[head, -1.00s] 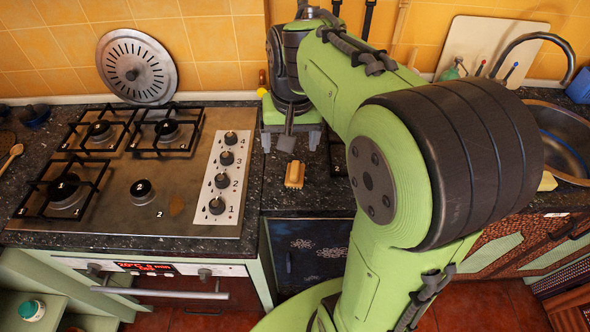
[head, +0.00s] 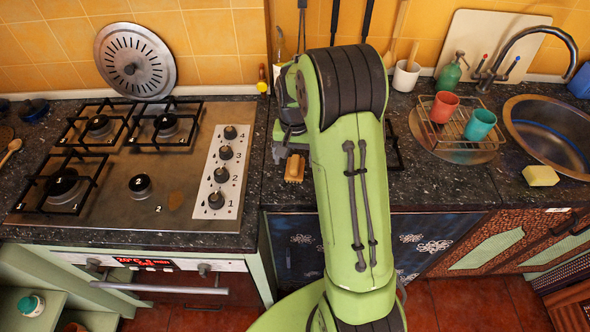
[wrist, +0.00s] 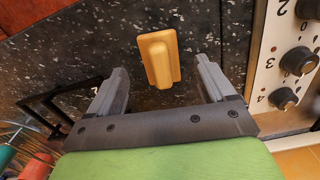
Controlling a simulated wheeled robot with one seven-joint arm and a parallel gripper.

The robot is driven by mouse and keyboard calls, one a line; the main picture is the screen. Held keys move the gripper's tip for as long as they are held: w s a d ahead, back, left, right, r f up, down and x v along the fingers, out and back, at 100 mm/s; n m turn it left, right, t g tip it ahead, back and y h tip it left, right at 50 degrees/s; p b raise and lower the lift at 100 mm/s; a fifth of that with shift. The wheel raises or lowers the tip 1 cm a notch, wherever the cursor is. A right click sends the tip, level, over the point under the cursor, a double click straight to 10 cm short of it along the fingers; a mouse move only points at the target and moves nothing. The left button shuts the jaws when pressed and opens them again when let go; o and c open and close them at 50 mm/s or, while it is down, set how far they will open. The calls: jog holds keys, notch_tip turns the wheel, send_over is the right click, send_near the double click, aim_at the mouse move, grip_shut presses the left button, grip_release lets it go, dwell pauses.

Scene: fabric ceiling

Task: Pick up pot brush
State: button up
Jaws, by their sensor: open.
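The pot brush (head: 294,168) is a small tan wooden block brush on the dark speckled counter, just right of the stove. In the wrist view the brush (wrist: 159,61) lies ahead of my gripper (wrist: 161,67), lined up roughly between the fingers. My gripper is open and empty, with a finger on each side in the picture and neither seen touching the brush. In the head view my gripper (head: 281,146) hangs close to the brush, partly hidden by my arm.
The gas stove (head: 140,188) with its knobs is left of the brush. A black metal grate (wrist: 62,100) lies on the other side. A dish rack (head: 462,139) holds a red cup (head: 444,106) and a teal cup (head: 479,124) near the sink (head: 552,130). A sponge (head: 541,175) lies nearby.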

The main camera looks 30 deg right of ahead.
aim_at(295, 163)
notch_tip(295, 163, down, 4)
jog(key=shift+w+f, duration=0.1)
jog(key=c, duration=1.1)
notch_tip(295, 163, up, 10)
jog(key=shift+r+p, duration=0.15)
jog(key=shift+p, duration=0.55)
jog(key=shift+c, duration=0.2)
